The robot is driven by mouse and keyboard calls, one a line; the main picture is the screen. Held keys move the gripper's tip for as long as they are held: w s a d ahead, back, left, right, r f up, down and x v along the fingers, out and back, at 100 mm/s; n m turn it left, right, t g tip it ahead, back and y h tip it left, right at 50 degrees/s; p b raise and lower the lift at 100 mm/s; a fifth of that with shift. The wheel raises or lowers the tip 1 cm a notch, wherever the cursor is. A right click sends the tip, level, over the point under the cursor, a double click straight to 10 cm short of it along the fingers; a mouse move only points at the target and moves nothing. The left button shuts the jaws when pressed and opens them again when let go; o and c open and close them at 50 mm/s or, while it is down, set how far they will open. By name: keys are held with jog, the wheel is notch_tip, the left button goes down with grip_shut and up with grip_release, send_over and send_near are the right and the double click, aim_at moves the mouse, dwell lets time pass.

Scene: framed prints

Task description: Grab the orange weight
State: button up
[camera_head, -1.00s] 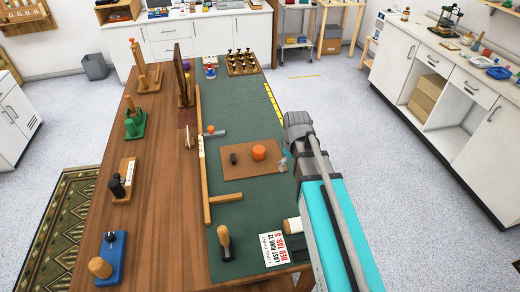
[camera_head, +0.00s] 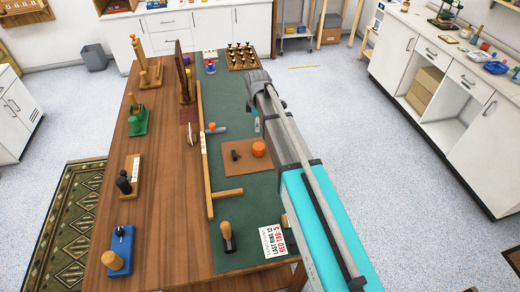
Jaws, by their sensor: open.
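The orange weight (camera_head: 258,149) is a short orange cylinder standing on the right part of a brown board (camera_head: 236,166) on the green mat. A small dark piece (camera_head: 236,155) lies to its left on the board. My gripper (camera_head: 257,125) shows only as a small grey tip beside my arm, just beyond the weight in the picture. It is apart from the weight and holds nothing that I can see. My arm hides most of the gripper and the board's right side.
A wooden rail (camera_head: 204,150) runs along the mat's left side. A chess-like set (camera_head: 242,56) stands at the far end. A printed card (camera_head: 272,240) and a wooden-handled tool (camera_head: 227,237) are at the near end.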

aim_at(258, 146)
jog(key=shift+f, duration=0.1)
notch_tip(258, 146, down, 8)
jog(key=b, duration=0.8)
jog(key=shift+f+b, duration=0.25)
jog(key=shift+b, duration=0.05)
jog(key=shift+f, duration=0.1)
dwell(0.3)
jog(key=shift+f+b, duration=2.5)
jog(key=shift+b, duration=0.15)
jog(key=c, duration=1.3)
jog(key=shift+o, duration=0.2)
jog(key=shift+r+p, duration=0.25)
jog(key=shift+p, duration=0.05)
